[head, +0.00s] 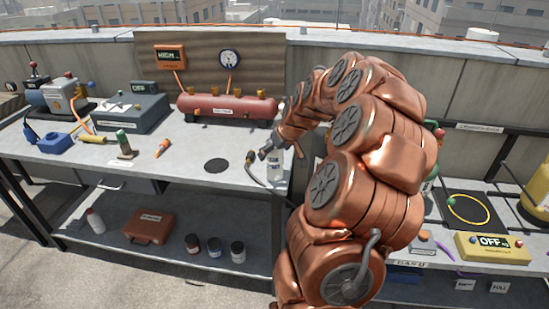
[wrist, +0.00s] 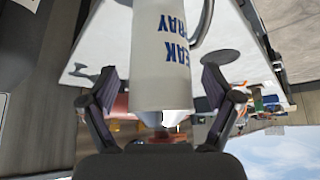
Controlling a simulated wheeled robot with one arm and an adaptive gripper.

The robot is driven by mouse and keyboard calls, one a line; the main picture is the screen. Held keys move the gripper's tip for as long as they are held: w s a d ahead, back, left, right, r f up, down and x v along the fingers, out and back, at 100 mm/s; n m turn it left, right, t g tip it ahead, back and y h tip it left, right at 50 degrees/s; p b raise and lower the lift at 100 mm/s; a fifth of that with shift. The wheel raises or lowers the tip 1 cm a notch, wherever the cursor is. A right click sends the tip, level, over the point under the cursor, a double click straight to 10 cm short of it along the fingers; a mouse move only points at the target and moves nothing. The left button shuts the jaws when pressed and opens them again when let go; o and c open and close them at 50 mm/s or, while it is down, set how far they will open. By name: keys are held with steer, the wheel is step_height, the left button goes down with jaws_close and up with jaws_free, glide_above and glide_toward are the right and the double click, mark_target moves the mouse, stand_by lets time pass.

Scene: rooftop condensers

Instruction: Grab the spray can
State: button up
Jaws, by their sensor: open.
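The spray can (wrist: 160,50) is white with blue letters ending in "EAK" and "PRAY". In the wrist view it appears upside down, between the two dark fingers of my gripper (wrist: 158,82). The fingers stand apart, with a visible gap on each side of the can. In the head view the spray can (head: 274,164) stands at the right end of the left workbench (head: 190,165). My gripper (head: 272,150) is right at it, and my copper arm partly hides that area.
A dark hose (head: 255,175) curves on the bench just left of the can. A black round disc (head: 217,166) lies further left. A red tank (head: 228,108) stands behind. A second bench (head: 500,255) with a yellow box (head: 492,247) is on the right.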

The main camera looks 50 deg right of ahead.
steer(key=shift+w+f, duration=0.1)
steer(key=shift+f, duration=0.05)
steer(key=c, duration=1.5)
steer(key=shift+c, duration=0.2)
